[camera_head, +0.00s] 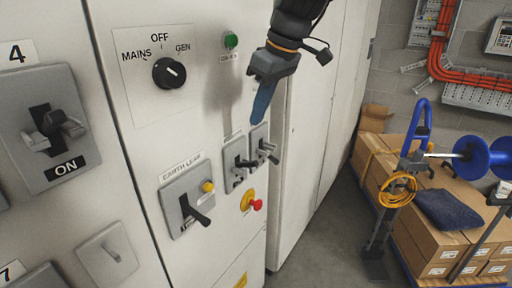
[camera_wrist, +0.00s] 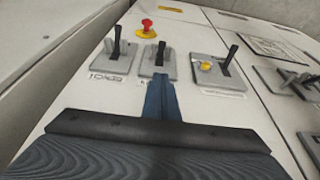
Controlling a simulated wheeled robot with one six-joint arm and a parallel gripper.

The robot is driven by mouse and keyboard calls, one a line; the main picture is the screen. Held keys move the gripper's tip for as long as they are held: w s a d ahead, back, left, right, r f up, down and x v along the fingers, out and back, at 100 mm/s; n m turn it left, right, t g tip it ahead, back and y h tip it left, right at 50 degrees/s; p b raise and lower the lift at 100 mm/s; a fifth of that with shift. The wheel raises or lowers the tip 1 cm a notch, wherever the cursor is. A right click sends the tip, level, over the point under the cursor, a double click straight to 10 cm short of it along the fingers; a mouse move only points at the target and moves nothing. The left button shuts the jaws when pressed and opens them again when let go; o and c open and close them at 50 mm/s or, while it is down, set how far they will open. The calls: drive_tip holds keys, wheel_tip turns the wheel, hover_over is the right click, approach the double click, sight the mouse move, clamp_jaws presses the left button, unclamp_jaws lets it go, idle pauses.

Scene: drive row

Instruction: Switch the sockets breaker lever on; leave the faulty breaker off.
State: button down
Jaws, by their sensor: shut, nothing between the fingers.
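Two small grey breakers sit side by side on the white panel in the head view: a left one (camera_head: 234,168) and a right one (camera_head: 259,141). Their black levers, left (camera_head: 246,163) and right (camera_head: 268,150), stick out and slant downward. I cannot read which is sockets or faulty. In the wrist view, which is upside down, the left breaker is the middle plate (camera_wrist: 148,68) and the right one is the left plate (camera_wrist: 105,65). My gripper (camera_head: 257,118) is shut and empty, its blue fingers pointing down above the breakers. In the wrist view the fingers (camera_wrist: 160,85) line up with the middle plate's lever.
An earth-leakage switch (camera_head: 177,205) with a black lever and yellow button is lower left. A red emergency button (camera_head: 257,204) is below the breakers. A rotary selector (camera_head: 169,73) is upper left. Boxes (camera_head: 435,235) and a blue-handled trolley (camera_head: 418,130) stand right; floor between is clear.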

drive_tip(key=p, duration=0.2)
hover_over(256, 161)
drive_tip(key=a, duration=0.1)
drive_tip(key=f, duration=0.6)
drive_tip(key=shift+w+a+f, duration=0.1)
drive_tip(key=shift+w+f, duration=0.1)
drive_tip(key=shift+w, duration=0.2)
drive_tip(key=shift+s+d+f+p, duration=0.15)
drive_tip(key=shift+d+f+p, duration=0.05)
drive_tip(key=shift+f, duration=0.45)
drive_tip(key=shift+s+d+f+p, duration=0.15)
drive_tip(key=shift+d+f, duration=0.1)
drive_tip(key=shift+f, duration=0.35)
drive_tip(key=shift+s+d+f+p, duration=0.1)
drive_tip(key=shift+d+f+p, duration=0.1)
drive_tip(key=shift+f, duration=0.45)
drive_tip(key=shift+f+b, duration=0.15)
drive_tip(key=shift+b, duration=0.35)
